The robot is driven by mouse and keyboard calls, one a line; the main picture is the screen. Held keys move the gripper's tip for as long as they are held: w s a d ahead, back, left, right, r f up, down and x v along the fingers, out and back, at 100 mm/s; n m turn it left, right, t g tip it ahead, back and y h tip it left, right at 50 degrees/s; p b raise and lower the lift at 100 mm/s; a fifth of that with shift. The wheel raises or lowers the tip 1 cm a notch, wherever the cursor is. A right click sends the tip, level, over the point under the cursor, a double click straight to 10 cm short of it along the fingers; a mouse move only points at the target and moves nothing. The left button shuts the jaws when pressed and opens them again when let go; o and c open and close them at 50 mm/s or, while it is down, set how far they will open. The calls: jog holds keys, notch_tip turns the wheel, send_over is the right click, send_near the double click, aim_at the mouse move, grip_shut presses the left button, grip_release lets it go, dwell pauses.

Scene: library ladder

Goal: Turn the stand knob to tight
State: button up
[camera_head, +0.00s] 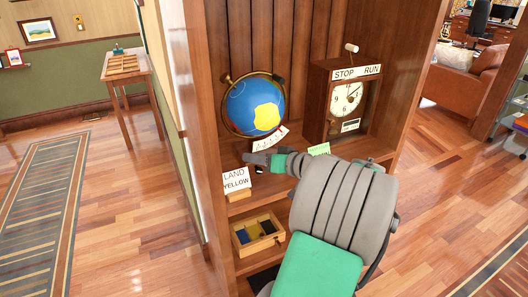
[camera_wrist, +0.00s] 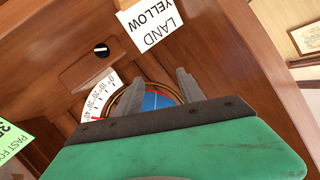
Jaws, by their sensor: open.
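A round black knob with a white mark (camera_wrist: 101,50) sits on a small wooden block (camera_wrist: 80,70) in the wrist view. It looks like the stand knob; I cannot read any tight or loose marking by it. The globe (camera_head: 254,106), blue and red with a yellow patch, stands on the shelf in the head view, and part of it shows between my fingers in the wrist view (camera_wrist: 156,101). My gripper (camera_wrist: 149,74) is open and empty, with the knob beyond and left of its fingertips, apart from them. In the head view my gripper (camera_head: 258,160) is low in front of the globe.
A LAND YELLOW card (camera_head: 236,181) stands at the shelf's front left. A numbered scale card (camera_head: 270,140) is below the globe. A clock marked STOP and RUN (camera_head: 345,100) stands at right. A compartmented tray (camera_head: 258,232) is on the lower shelf. The cabinet side (camera_head: 198,120) bounds the left.

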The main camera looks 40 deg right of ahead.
aim_at(260, 171)
jog(key=f+h+p, duration=0.1)
jog(key=f, duration=0.1)
jog(key=s+f+m+g+h+p, duration=0.1)
jog(key=f+p, duration=0.1)
jog(key=f, duration=0.1)
jog(key=s+a+f+m+h+p, duration=0.1)
jog(key=f, duration=0.2)
jog(key=shift+s+f, duration=0.1)
jog(key=d+h, duration=0.1)
jog(key=d+n, duration=0.1)
jog(key=d+h, duration=0.1)
jog(key=shift+s+d+n+g+h, duration=0.3)
jog(key=shift+s+d+n, duration=0.1)
jog(key=shift+d+n, duration=0.1)
jog(key=shift+n, duration=0.2)
jog(key=shift+w, duration=0.3)
jog(key=p+x, duration=0.1)
jog(key=x, duration=0.6)
jog(key=shift+w+d+p, duration=0.1)
jog(key=shift+d+p, duration=0.05)
jog(key=shift+p, duration=0.2)
jog(key=shift+c, duration=0.5)
